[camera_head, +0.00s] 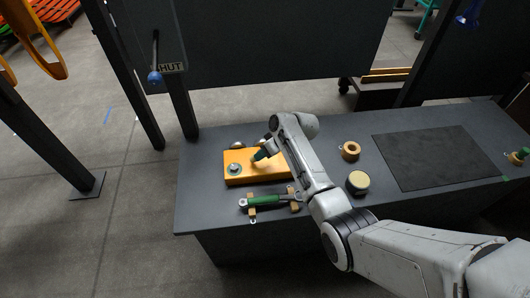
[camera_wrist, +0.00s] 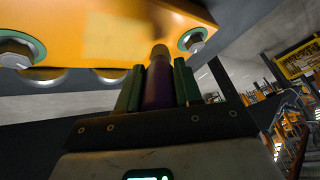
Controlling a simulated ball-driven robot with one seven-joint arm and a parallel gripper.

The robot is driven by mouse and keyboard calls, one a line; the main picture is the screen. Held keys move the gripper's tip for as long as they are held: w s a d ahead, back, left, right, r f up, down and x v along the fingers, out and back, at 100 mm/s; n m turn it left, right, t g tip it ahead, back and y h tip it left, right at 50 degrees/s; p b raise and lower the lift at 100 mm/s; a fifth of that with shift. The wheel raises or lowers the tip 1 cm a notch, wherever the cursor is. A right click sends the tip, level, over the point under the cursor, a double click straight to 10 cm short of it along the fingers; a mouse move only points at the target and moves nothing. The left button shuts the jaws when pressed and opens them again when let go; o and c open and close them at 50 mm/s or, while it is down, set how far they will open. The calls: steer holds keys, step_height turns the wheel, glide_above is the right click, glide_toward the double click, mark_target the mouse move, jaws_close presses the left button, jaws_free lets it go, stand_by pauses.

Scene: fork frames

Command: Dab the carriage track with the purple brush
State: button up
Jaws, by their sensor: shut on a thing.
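My gripper (camera_wrist: 158,88) is shut on the purple brush (camera_wrist: 157,84), between its dark green fingers. The brush's pale tip (camera_wrist: 160,52) points at the orange block, close to its edge; I cannot tell whether it touches. The orange block (camera_head: 238,180) lies on the bench and is likely the carriage with the track. It carries bolts and, in the wrist view (camera_wrist: 70,22), shows a paler yellow patch (camera_wrist: 112,32) on its face. In the head view my gripper (camera_head: 262,154) is over the block's right part, and the brush is hidden there or too small to tell.
A green-handled tool (camera_head: 266,200) lies on wooden rests in front of the block. A tan ring (camera_head: 350,150) and a round pale-topped tin (camera_head: 357,181) stand right of my arm. A black mat (camera_head: 432,158) covers the bench's right. A blue-knobbed lever (camera_head: 155,76) hangs behind.

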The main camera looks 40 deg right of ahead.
steer(key=shift+f+b, duration=0.75)
steer(key=shift+f, duration=0.1)
stand_by(0.3)
steer(key=shift+w+d, duration=0.1)
steer(key=shift+w, duration=0.05)
steer(key=shift+w+d+r+b, duration=0.1)
steer(key=shift+w+d+b, duration=0.1)
steer(key=shift+w+b, duration=0.1)
steer(key=shift+s+a, duration=0.1)
steer(key=shift+s, duration=0.05)
steer(key=shift+s+a+p, duration=0.45)
steer(key=shift+s+p, duration=0.25)
steer(key=shift+p, duration=0.1)
steer(key=shift+w+d, duration=0.1)
steer(key=shift+w+d+f+b, duration=0.2)
steer(key=shift+w+d+b, duration=0.35)
steer(key=shift+b, duration=0.45)
steer(key=shift+w+a, duration=0.1)
steer(key=shift+r, duration=0.1)
